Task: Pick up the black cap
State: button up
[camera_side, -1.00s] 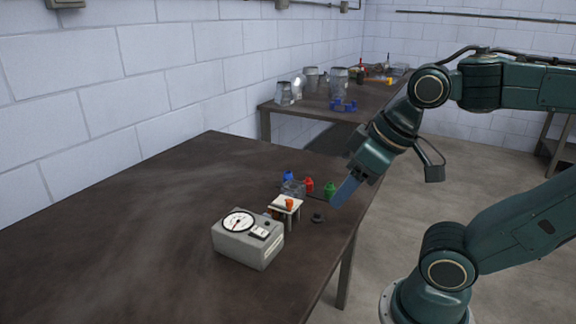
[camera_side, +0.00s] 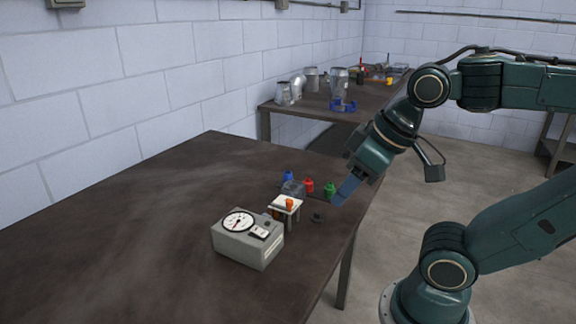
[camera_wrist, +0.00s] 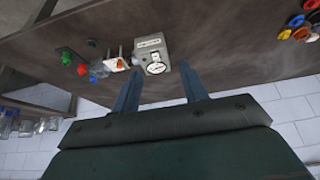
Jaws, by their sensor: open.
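The black cap (camera_side: 318,217) is a small dark round piece lying on the brown table, near its right edge in the side view. In the wrist view it appears as a small dark spot (camera_wrist: 92,43) at upper left. My gripper (camera_side: 338,201) is above and to the right of the cap in the side view, tilted down to the left. In the wrist view my two fingers (camera_wrist: 158,74) are spread apart with nothing between them. The cap lies left of both fingers there. The gripper is apart from the cap.
Close to the cap stand a small white stand (camera_side: 285,204) with an orange piece, and green (camera_side: 330,189), red (camera_side: 308,185) and blue (camera_side: 288,176) pieces. A grey gauge box (camera_side: 247,245) sits further left.

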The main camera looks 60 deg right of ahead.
jog(key=shift+w, duration=0.1)
jog(key=w+d+f+n+g+h, duration=0.1)
jog(key=w+d+f+n+g, duration=0.15)
jog(key=w+d+n, duration=0.75)
jog(key=w+d+f+n+g, duration=0.1)
jog(key=d+f+n, duration=0.3)
jog(key=d, duration=0.4)
jog(key=w+d+f+n+g+y, duration=0.1)
jog(key=w+d+f+n+g, duration=0.1)
jog(key=w+d+f+n, duration=0.2)
jog(key=d+f, duration=0.2)
jog(key=d, duration=0.1)
jog(key=shift+w+d, duration=0.2)
jog(key=shift+d, duration=0.2)
jog(key=shift+f, duration=0.15)
send_over(318, 212)
jog(key=shift+f, duration=4.2)
